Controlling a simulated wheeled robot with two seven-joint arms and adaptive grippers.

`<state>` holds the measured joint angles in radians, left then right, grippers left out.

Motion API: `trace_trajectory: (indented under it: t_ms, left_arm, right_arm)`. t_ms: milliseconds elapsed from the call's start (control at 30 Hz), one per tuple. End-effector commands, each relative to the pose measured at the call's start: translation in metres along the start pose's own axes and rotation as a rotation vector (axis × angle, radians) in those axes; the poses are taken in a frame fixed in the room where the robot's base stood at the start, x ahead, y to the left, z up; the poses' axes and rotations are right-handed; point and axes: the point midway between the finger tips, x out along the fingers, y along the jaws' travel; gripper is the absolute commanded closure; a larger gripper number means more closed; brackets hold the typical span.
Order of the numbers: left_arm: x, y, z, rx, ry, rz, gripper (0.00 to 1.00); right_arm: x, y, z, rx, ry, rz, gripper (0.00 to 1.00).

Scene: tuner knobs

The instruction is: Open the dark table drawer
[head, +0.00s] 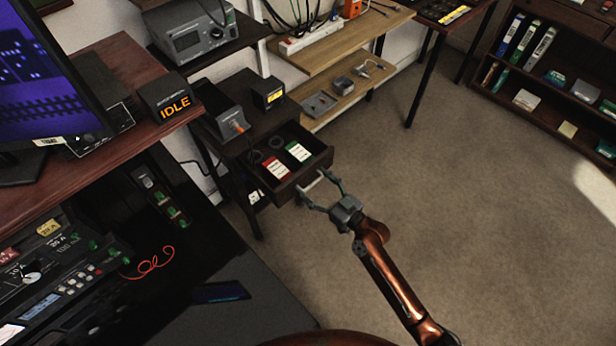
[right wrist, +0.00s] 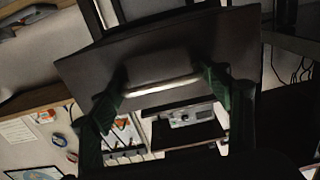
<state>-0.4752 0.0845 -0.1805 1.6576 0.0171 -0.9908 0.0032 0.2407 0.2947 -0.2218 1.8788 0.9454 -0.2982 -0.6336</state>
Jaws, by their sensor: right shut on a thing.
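The dark table drawer (head: 262,195) stands pulled out of the small dark table (head: 232,92), and its inside shows from above. A red-and-white item (head: 277,168), a green-and-white item (head: 299,152) and a dark round item lie in it. My right gripper (head: 321,190) is at the drawer's front, its fingers shut on the pale bar handle (head: 311,185). In the right wrist view the drawer front (right wrist: 90,70) fills the upper middle, with the handle (right wrist: 165,87) between my dark green fingers (right wrist: 160,90). My left gripper is not in view.
A desk with an IDLE sign (head: 172,98) is at left. Carpet (head: 460,190) at right is clear.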

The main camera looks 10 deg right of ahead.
Motion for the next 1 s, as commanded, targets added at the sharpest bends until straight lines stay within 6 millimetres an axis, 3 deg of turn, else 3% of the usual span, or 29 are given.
trace_trajectory:
  t_ms: [400, 433, 500, 800, 1000]
  left_arm:
    - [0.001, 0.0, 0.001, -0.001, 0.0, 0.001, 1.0]
    - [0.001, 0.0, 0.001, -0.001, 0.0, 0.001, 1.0]
    - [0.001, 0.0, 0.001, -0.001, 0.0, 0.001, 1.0]
    - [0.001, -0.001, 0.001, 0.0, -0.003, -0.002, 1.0]
    - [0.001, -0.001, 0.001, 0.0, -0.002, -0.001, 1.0]
  right_arm:
    - [-0.003, 0.004, -0.002, -0.005, 0.002, 0.006, 0.72]
    - [-0.003, 0.004, -0.002, -0.005, 0.003, 0.007, 0.27]
    - [-0.003, 0.004, -0.002, -0.005, 0.002, 0.006, 0.23]
    - [-0.004, 0.002, -0.001, -0.003, 0.001, 0.002, 0.22]
    - [-0.028, 0.001, 0.001, -0.006, -0.002, 0.001, 0.22]
